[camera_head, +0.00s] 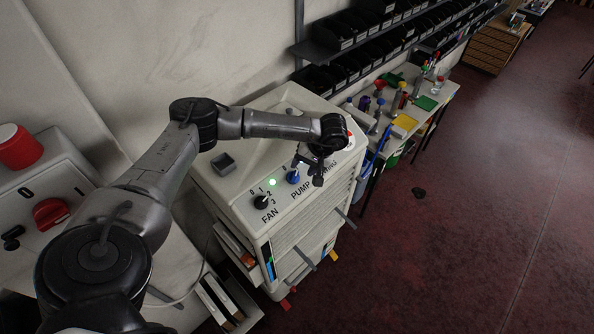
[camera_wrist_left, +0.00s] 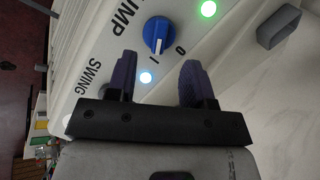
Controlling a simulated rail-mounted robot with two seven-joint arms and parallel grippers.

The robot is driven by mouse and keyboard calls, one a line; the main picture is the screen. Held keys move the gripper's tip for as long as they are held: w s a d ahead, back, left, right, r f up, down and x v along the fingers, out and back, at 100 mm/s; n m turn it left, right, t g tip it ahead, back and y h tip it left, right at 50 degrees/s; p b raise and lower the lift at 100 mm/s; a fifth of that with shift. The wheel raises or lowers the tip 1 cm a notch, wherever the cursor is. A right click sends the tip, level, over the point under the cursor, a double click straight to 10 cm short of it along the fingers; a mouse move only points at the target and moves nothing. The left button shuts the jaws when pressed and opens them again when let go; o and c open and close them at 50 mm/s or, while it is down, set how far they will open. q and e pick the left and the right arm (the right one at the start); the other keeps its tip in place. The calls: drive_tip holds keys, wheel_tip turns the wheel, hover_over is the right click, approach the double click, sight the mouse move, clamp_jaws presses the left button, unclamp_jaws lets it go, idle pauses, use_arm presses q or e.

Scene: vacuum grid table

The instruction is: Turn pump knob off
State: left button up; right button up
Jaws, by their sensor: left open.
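The blue pump knob (camera_head: 292,176) sits on the sloped white control panel (camera_head: 240,189) beside the PUMP label. In the left wrist view the knob (camera_wrist_left: 157,33) lies just beyond the fingertips, and its white pointer mark appears turned toward the I rather than the 0. My left gripper (camera_head: 312,172) hangs over the panel, just right of the knob. In the left wrist view my left gripper (camera_wrist_left: 160,70) is open and empty, its two dark fingers apart and not around the knob. My right gripper is not in view.
A black FAN knob (camera_head: 262,202) and a lit green lamp (camera_head: 272,182) are on the same panel. A lit whitish lamp (camera_wrist_left: 146,77) shows between my fingers. A red knob (camera_head: 51,213) is on another white unit at left. Open floor lies at right.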

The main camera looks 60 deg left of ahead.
sight(296, 175)
use_arm(q)
drive_tip(key=shift+p+x, duration=0.6)
drive_tip(key=shift+x, duration=2)
